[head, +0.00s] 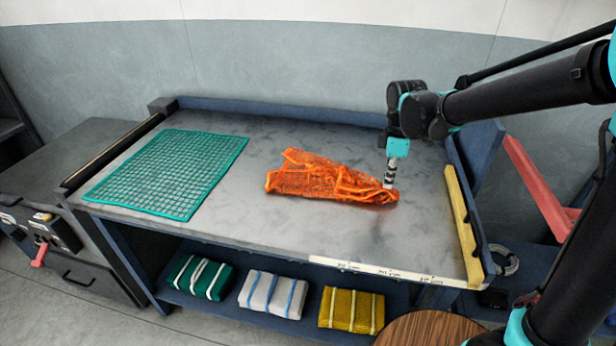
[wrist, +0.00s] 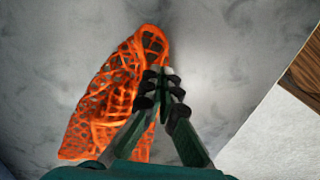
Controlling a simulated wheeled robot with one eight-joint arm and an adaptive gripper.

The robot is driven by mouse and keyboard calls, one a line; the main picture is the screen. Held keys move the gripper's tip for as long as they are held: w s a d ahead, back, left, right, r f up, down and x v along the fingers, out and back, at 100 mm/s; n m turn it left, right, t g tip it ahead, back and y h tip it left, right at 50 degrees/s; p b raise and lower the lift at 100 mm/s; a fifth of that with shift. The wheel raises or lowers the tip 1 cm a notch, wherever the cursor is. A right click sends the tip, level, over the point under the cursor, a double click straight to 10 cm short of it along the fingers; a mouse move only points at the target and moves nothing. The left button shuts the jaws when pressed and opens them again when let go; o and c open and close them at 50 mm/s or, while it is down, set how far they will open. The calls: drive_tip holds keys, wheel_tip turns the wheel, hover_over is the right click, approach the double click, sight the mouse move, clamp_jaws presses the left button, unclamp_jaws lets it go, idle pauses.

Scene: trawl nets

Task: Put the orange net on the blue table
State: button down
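The orange net (head: 325,178) lies bunched and folded on the grey top of a blue-framed bench (head: 270,225). It also shows in the wrist view (wrist: 118,95), left of and under my fingers. My gripper (head: 388,184) points down at the net's right end, with its fingertips low at the net. In the wrist view, my gripper (wrist: 163,78) has its fingers close together on the net's right edge; the pinched mesh is mostly hidden. A blue surface (head: 535,268) stands to the right, partly hidden behind my arm.
A green net (head: 170,172) lies flat on the bench's left part. Folded green (head: 200,277), grey (head: 273,293) and yellow (head: 351,310) bundles sit on the shelf below. A yellow strip (head: 462,225) and a raised edge bound the right side. A round wooden top (head: 430,330) stands in front.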

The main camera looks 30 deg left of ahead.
drive_tip(key=shift+f+p, duration=0.5)
drive_tip(key=shift+f, duration=1.85)
drive_tip(key=shift+r, duration=0.1)
wheel_tip(320, 180, up, 9)
